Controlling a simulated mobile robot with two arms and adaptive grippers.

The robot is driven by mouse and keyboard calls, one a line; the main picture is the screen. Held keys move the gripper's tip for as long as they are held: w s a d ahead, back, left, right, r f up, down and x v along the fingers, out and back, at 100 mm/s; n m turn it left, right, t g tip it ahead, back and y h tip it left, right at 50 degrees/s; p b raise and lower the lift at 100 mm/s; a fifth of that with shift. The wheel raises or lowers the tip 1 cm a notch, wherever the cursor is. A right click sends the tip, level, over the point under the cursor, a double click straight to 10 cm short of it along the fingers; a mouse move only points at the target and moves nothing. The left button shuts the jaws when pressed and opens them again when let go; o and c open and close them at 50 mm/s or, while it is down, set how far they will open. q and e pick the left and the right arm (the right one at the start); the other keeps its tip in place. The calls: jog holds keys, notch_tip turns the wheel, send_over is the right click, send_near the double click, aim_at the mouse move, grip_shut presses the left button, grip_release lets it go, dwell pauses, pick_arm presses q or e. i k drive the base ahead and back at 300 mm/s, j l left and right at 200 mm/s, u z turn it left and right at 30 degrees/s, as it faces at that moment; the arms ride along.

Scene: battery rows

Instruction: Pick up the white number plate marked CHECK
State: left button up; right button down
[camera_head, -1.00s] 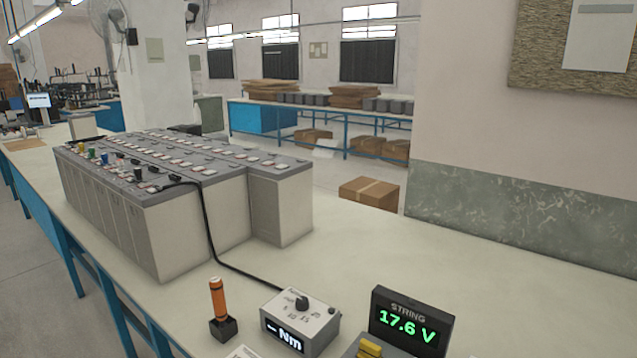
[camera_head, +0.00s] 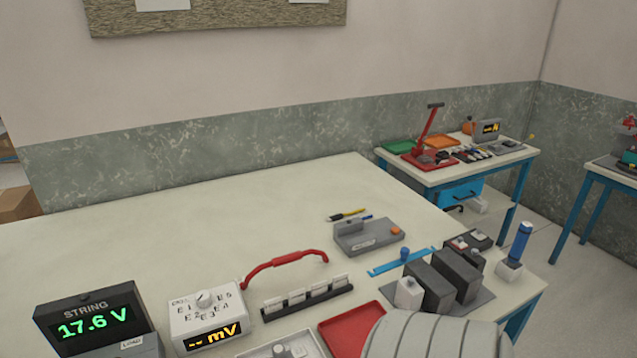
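Several small white plates (camera_head: 297,297) stand in a row in a dark slotted holder (camera_head: 308,302) at the bottom middle of the head view. They are too small for any marking to be read, so I cannot tell whether one is marked CHECK. Neither of my grippers shows. A grey ribbed rounded part at the bottom edge, right of middle, looks like part of my own arm and hides some of the table.
Beside the holder are a red tray (camera_head: 350,331), a white mV meter (camera_head: 206,317) with a red lead (camera_head: 285,259), and a STRING display (camera_head: 95,318). Dark blocks (camera_head: 457,272) and a blue-handled tool (camera_head: 521,241) stand right. The table's back left (camera_head: 180,220) is clear.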

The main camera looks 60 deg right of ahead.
aim_at(340, 281)
jog(key=z, duration=2.1)
